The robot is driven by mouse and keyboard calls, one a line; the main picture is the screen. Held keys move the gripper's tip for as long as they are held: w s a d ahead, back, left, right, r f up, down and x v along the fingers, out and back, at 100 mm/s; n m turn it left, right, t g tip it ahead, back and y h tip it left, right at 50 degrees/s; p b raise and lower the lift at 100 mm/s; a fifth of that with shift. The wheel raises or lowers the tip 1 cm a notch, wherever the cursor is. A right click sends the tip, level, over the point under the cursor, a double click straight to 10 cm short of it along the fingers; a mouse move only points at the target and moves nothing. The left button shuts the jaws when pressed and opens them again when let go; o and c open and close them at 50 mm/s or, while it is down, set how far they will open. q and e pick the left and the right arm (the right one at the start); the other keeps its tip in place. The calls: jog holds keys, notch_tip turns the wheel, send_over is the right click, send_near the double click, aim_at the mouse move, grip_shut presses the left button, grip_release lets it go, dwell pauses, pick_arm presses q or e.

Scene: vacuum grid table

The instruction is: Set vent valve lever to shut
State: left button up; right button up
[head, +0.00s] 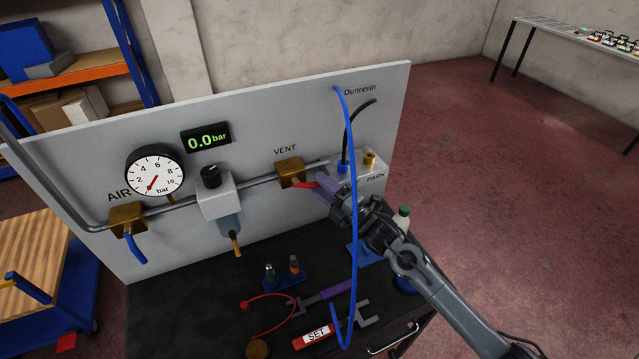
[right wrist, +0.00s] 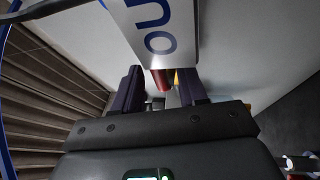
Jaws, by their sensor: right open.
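The brass vent valve (head: 290,171) sits on the pipe under the VENT label on the grey panel. Its short red lever (head: 304,185) points right, roughly along the pipe. My right gripper (head: 322,187), with purple fingers, is at the lever's outer end, in front of the panel. In the right wrist view its jaws (right wrist: 161,88) are open, and the red lever (right wrist: 161,79) shows between the fingers. Whether a finger touches it I cannot tell. My fingers partly hide the lever's tip. My left gripper is not in view.
A blue hose (head: 354,200) hangs close in front of my right gripper. The PARK block (head: 372,180) stands right of it. The digital display (head: 206,137) reads 0.0 bar. A SET tag (head: 316,336) and a purple-handled tool (head: 337,289) lie on the black bench (head: 180,310).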

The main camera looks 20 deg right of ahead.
jog(key=shift+w+a+r, duration=0.15)
jog(key=shift+w+a, duration=0.15)
jog(key=shift+w, duration=0.3)
grip_shut()
